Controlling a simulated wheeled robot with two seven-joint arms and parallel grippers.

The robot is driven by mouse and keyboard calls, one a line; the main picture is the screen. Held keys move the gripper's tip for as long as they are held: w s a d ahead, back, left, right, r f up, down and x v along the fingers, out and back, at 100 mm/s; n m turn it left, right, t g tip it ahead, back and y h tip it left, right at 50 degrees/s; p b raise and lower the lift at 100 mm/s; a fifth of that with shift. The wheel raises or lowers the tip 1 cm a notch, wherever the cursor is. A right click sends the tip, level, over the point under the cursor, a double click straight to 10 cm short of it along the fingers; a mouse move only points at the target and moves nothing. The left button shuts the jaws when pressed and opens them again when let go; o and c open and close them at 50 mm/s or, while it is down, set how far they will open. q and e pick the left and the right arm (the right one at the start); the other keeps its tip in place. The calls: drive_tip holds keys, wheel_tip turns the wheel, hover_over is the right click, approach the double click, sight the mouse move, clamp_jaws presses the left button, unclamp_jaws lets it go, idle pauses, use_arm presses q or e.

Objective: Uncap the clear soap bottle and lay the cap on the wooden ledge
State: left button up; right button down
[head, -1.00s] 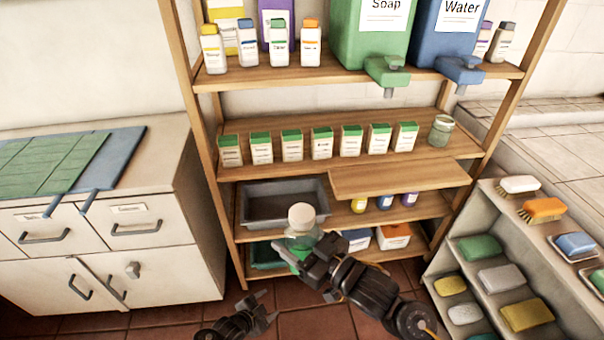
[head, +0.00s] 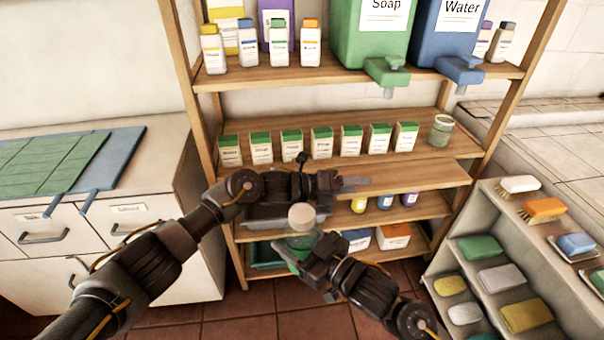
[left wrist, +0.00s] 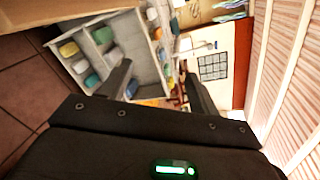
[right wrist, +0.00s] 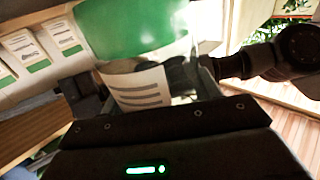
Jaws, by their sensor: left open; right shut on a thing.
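The clear soap bottle (head: 300,243), with green liquid low inside and a pale round cap (head: 302,216) on top, is upright or nearly so in front of the rack. My right gripper (head: 312,255) is shut on its body. The right wrist view shows the bottle's green part (right wrist: 135,25) close up with its label. My left gripper (head: 352,186) is open and empty, above and right of the cap, its fingers pointing right. Its fingers frame only background in the left wrist view (left wrist: 158,88). The wooden ledge (head: 425,176) lies just right of the left fingers.
A grey basin (head: 262,222) behind the left arm is mostly hidden. A shelf of soaps and brushes (head: 490,215) stands at right, a cabinet (head: 150,235) at left. The ledge top looks clear.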

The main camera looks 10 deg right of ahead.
use_arm(q)
drive_tip(key=s+d+r+m+g+y, duration=0.25)
drive_tip(key=s+r+m+g, duration=0.2)
drive_tip(key=r+m, duration=0.3)
wheel_tip(320, 180, up, 8)
drive_tip(key=r+m+t+y, duration=0.1)
drive_tip(key=m+t+y, duration=0.3)
drive_tip(key=m+y, duration=1.25)
hover_over(302, 213)
drive_tip(key=m+h, duration=0.2)
drive_tip(key=shift+f+h, duration=0.25)
drive_tip(key=shift+h, duration=0.15)
drive_tip(key=shift+f, duration=4.05)
drive_tip(key=shift+c, duration=0.3)
